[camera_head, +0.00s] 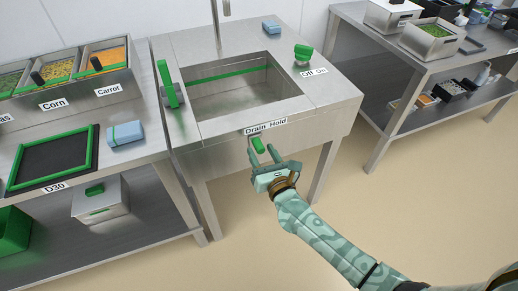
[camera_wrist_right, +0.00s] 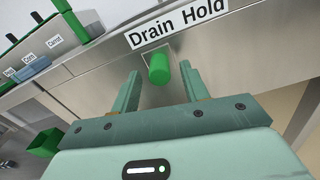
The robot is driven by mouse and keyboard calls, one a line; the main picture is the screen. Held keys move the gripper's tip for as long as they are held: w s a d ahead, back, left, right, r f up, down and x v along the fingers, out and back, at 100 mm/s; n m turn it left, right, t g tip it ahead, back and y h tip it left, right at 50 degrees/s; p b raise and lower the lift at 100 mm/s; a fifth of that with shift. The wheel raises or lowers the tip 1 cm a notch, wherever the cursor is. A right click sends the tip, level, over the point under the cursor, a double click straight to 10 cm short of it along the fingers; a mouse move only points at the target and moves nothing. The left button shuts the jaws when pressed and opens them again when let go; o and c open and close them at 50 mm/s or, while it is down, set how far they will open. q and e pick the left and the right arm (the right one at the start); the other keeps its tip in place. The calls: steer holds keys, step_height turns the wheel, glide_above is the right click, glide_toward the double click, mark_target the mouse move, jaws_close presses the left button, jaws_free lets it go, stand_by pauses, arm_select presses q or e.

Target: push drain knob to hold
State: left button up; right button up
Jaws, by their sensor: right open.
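The green drain knob (camera_head: 257,145) sits on the sink's front panel, under the "Drain Hold" label (camera_head: 265,126). In the right wrist view the knob (camera_wrist_right: 159,68) is a short green cylinder below the label (camera_wrist_right: 176,24), under its left word, Drain. My right gripper (camera_head: 262,153) is open in front of the sink, its fingers pointing at the panel. In the wrist view the fingers (camera_wrist_right: 160,90) stand on either side of the knob, which shows between and beyond their tips. Whether they touch it cannot be told. My left gripper is not in view.
The sink (camera_head: 225,125) has a green lever (camera_head: 167,85) at left and a green Off/On knob (camera_head: 303,52) at right. A counter with food bins (camera_head: 60,82) and a blue block (camera_head: 125,134) stands left. Another table (camera_head: 400,50) stands right. The floor in front is open.

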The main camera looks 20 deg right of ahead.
mark_target(278, 132)
steer(key=shift+w, duration=1.1)
jaws_close()
steer(key=d+b, duration=0.1)
steer(key=d, duration=0.5)
steer(key=shift+w+d+f, duration=0.1)
steer(key=shift+d+f, duration=0.05)
steer(key=shift+d, duration=0.5)
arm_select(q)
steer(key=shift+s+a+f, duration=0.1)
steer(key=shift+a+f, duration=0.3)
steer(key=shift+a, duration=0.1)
arm_select(e)
jaws_free()
steer(key=shift+d, duration=0.1)
